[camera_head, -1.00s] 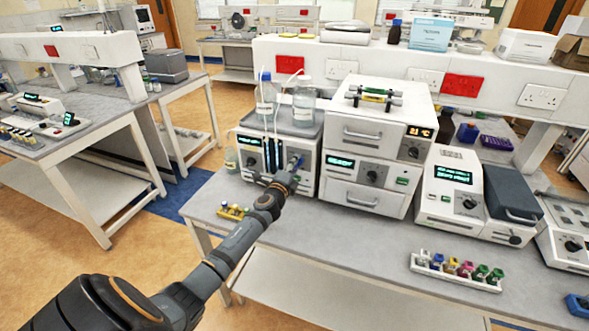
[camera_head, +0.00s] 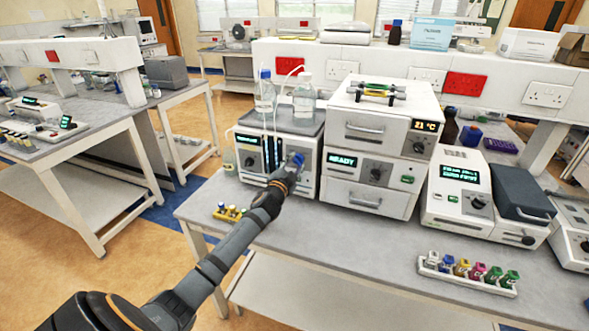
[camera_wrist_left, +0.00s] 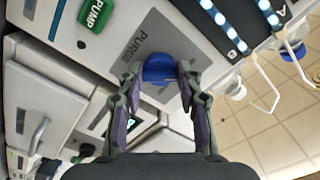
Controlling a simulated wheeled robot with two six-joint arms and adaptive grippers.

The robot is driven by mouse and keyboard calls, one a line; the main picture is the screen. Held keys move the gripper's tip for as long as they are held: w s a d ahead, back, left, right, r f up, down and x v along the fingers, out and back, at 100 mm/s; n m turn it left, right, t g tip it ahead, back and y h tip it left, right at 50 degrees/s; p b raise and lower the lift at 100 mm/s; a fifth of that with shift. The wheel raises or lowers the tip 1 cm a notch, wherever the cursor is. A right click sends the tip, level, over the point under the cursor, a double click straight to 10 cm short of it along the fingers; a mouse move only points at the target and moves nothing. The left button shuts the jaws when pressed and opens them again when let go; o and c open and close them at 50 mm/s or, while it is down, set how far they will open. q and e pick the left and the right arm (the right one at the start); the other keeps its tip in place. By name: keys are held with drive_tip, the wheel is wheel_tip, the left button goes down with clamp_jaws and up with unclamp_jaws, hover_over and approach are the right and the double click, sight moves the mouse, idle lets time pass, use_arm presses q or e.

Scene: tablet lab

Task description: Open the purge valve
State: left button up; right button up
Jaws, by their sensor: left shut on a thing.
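The purge valve is a blue knob on the front of the white pump unit, beside the printed word PURGE; it shows in the left wrist view (camera_wrist_left: 160,69) and, small, in the head view (camera_head: 297,160). The pump unit (camera_head: 250,158) stands on the bench with two bottles on top. My left gripper (camera_wrist_left: 160,78) is shut on the blue knob, one finger on each side of it. In the head view the left gripper (camera_head: 290,170) reaches the unit's front right side. My right gripper is in neither view.
A white stacked unit (camera_head: 375,145) with a READY display stands close right of the pump. A rack of coloured vials (camera_head: 467,271) lies on the bench at right. A small yellow vial rack (camera_head: 229,212) is at the bench's left edge. The bench front (camera_head: 330,245) is clear.

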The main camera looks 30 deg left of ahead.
use_arm(q)
drive_tip(key=shift+f+n+b, duration=0.15)
drive_tip(key=shift+n+b, duration=0.15)
drive_tip(key=shift+n, duration=0.3)
drive_tip(key=o, duration=1.2)
drive_tip(key=shift+s, duration=0.1)
drive_tip(key=v, duration=1.2)
drive_tip(key=shift+a, duration=0.1)
